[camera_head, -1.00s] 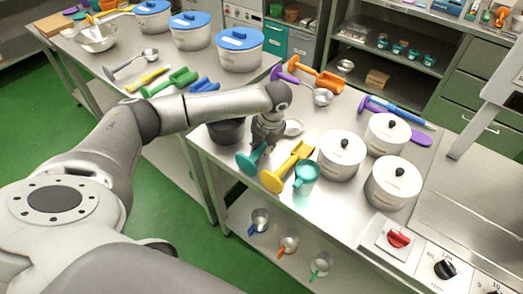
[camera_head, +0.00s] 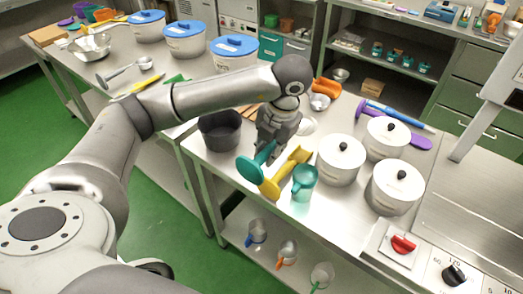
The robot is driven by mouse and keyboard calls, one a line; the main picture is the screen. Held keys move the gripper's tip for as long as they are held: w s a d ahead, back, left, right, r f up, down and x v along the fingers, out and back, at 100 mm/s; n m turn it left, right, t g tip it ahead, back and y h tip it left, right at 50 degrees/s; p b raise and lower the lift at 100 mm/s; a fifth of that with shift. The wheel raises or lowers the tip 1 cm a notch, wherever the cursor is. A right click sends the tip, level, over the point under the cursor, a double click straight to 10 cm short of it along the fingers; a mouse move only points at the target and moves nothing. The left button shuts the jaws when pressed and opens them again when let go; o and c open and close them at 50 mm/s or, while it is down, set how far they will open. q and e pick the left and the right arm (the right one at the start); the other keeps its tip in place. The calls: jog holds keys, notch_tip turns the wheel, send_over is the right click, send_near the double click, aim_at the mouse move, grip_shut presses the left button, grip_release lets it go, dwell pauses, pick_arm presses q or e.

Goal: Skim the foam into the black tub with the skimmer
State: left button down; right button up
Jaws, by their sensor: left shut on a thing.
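My left gripper (camera_head: 270,152) points down over the middle table, near a teal tool and a yellow tool. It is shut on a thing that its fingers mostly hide. The black tub (camera_head: 222,135) stands on the table left of the gripper, partly behind my arm. No foam can be made out. My right gripper is not in view.
The teal tool (camera_head: 249,169), the yellow tool (camera_head: 270,188) and a teal jug (camera_head: 304,183) crowd the space below the gripper. White lidded pots (camera_head: 341,165) stand to the right. A red knob (camera_head: 403,245) is at lower right. Blue-lidded pots (camera_head: 186,42) stand on the back-left table.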

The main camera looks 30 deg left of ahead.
pick_arm(q)
jog(key=s+d+r, duration=0.1)
jog(key=d, duration=0.1)
jog(key=s+d+r, duration=0.1)
jog(key=s+d, duration=0.1)
jog(key=shift+r, duration=0.2)
notch_tip(320, 180, up, 5)
jog(key=p, duration=0.4)
jog(key=shift+s, duration=0.1)
jog(key=shift+f, duration=0.1)
